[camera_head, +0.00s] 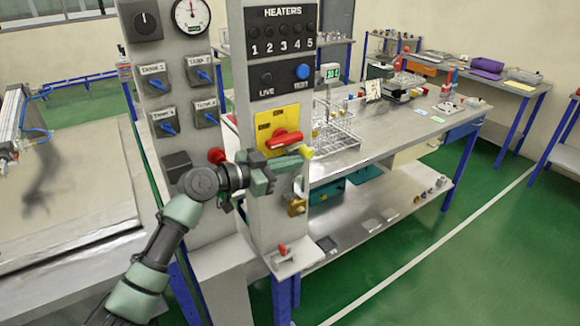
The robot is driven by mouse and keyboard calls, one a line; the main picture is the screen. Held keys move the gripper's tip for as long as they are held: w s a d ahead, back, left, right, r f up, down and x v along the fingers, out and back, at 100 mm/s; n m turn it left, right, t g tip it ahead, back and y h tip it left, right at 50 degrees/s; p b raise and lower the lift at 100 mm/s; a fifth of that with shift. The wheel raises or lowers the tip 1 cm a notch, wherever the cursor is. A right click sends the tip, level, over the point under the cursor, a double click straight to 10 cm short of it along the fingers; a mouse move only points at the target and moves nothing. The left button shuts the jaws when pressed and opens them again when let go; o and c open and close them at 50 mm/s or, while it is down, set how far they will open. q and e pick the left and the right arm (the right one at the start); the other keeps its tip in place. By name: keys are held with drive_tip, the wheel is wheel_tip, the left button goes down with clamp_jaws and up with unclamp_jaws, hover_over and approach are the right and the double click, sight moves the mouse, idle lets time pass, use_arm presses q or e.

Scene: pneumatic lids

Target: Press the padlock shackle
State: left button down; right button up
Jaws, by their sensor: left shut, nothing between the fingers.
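A brass padlock (297,207) hangs on the side of the grey heater column, below the red rotary switch (284,139) on its yellow plate. Its pale shackle (298,187) shows above the brass body; I cannot tell whether it is fully seated. My left gripper (284,168) is shut and empty. It is in front of the column, just above and left of the padlock, and covers the area under the switch. I cannot tell whether it touches the shackle. My right gripper is not in view.
Left of the column is a grey panel with a gauge (191,15) and several blue-handled tank valves. A small ledge with a red toggle (282,250) is below the padlock. A steel workbench (400,130) with a wire rack stands behind, right. Green floor is open at front right.

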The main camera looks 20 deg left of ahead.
sight(303, 179)
use_arm(q)
drive_tip(key=f, duration=0.4)
drive_tip(key=shift+w+a+p, duration=0.25)
drive_tip(key=shift+a+p, duration=0.05)
drive_tip(key=shift+p, duration=0.05)
wheel_tip(303, 179, down, 2)
drive_tip(key=b, duration=0.4)
drive_tip(key=shift+f, duration=0.25)
drive_tip(key=shift+r, duration=0.1)
drive_tip(key=shift+s, duration=0.1)
